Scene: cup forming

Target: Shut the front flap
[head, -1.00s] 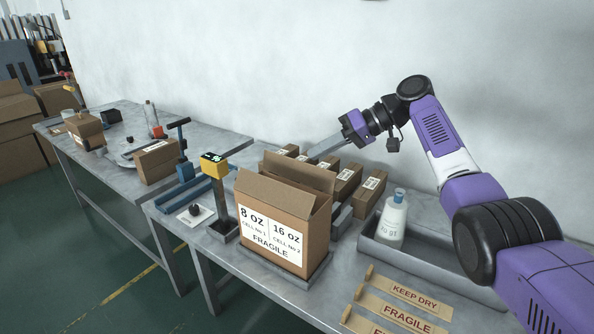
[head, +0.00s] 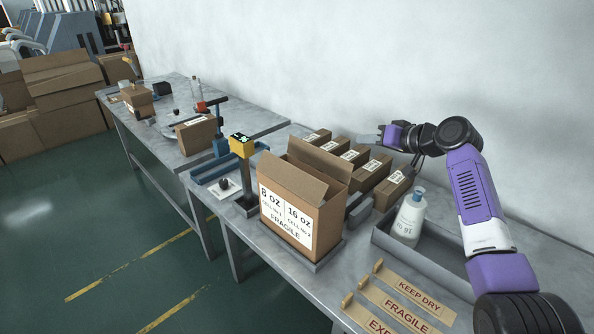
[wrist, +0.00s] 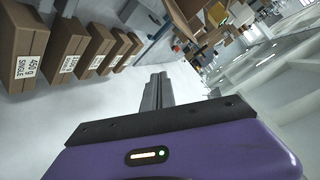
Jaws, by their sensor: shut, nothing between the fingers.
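The open carton (head: 286,222) stands upright on a low grey tray at the near table's edge, its printed "8 OZ / 16 OZ / FRAGILE" side facing me. Its front flap (head: 291,179) stands up along the printed side, sloping. The back flap (head: 321,162) stands higher behind it. The carton's inside is hidden. My gripper (head: 368,138) is beyond and to the right of the carton, apart from it, near the row of small cartons. In the wrist view, the fingers (wrist: 157,92) are together and empty.
Small labelled cartons (head: 374,174) stand in a row behind the carton. A white bottle (head: 409,218) stands in a grey bin to the right. A yellow-topped post (head: 243,148) is close on the left. Label strips (head: 407,302) lie at the front right.

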